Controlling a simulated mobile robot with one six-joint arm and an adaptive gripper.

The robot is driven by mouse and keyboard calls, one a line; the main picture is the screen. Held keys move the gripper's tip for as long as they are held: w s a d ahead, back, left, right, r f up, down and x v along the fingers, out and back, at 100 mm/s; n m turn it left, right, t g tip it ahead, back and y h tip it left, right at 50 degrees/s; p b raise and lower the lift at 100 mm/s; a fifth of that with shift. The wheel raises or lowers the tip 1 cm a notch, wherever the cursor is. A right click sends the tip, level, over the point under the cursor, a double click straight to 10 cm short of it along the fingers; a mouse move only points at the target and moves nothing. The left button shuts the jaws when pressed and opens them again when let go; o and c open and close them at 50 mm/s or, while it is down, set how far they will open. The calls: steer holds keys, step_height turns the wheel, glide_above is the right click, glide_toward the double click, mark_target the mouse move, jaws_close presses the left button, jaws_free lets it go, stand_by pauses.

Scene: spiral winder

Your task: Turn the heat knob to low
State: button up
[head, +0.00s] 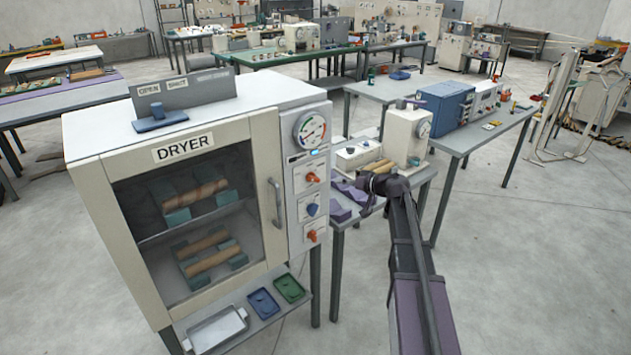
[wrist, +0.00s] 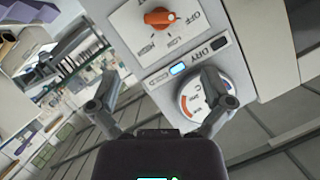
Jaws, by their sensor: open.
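The orange heat knob (wrist: 160,17) is at the top of the wrist view, on the white dryer panel. Around it are the marks OFF, LOW and a third label that is hard to read. Its white pointer mark appears to face OFF. In the head view the orange knob (head: 312,178) is just below the dryer's dial. My gripper (wrist: 160,82) is open and empty, with its fingers apart. The knob is beyond the fingertips, not touched. In the head view my gripper (head: 368,184) is right of the panel, partly hidden by my own arm.
The dial gauge (wrist: 205,95) lies behind my right finger in the wrist view, near a lit blue display (wrist: 178,69). A blue knob (head: 312,209) and another orange knob (head: 313,236) are lower on the panel. The dryer door handle (head: 276,202) sticks out left of them.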

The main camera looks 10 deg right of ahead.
mark_target(316, 180)
steer(key=b+x, duration=0.4)
steer(key=x, duration=0.9)
steer(key=shift+w+a+f, duration=0.15)
steer(key=shift+w, duration=0.1)
steer(key=c, duration=1.1)
